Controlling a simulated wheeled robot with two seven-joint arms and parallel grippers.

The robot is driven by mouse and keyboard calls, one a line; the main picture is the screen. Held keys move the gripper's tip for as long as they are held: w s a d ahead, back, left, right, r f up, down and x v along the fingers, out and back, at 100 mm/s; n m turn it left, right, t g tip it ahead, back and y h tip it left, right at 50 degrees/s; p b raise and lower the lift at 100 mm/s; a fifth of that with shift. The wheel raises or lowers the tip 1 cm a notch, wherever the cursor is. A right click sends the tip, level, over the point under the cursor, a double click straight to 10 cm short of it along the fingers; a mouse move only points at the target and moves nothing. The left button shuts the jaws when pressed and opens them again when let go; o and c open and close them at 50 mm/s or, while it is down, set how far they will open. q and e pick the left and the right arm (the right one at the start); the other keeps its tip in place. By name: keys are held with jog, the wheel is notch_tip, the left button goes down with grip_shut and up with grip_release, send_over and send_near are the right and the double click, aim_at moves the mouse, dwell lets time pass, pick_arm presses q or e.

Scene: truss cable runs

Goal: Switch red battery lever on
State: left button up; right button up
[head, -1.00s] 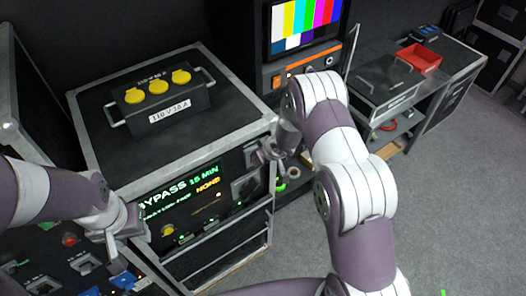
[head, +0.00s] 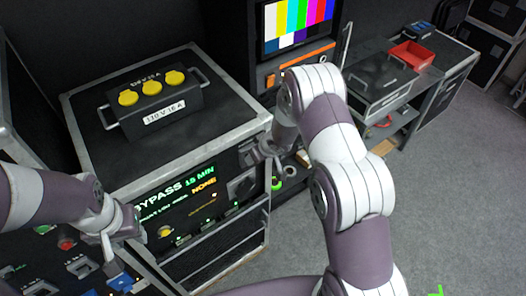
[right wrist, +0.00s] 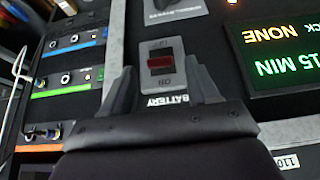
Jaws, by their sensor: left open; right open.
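The red battery lever (right wrist: 167,62) sits in a dark slot on a grey plate (right wrist: 177,45) marked BATTERY, with an ON label at the end nearer my gripper. I cannot tell firmly which way the lever is set. My right gripper (right wrist: 163,88) is open and empty, its fingers on either side of the plate's lower end, apparently short of the lever. In the head view my right gripper (head: 259,153) is at the front of the rack, above a grey switch plate (head: 242,186); the lever is not clear there. My left gripper (head: 125,240) is open and empty by the left control panel.
A lit display (head: 178,192) reads BYPASS 15 MIN and NONE. A black box with yellow caps (head: 158,104) stands on the rack. A colour-bar monitor (head: 298,25) is behind. A red tray (head: 412,55) lies on the right bench. Open floor (head: 460,190) lies to the right.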

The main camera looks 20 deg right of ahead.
jog(key=v, duration=1.1)
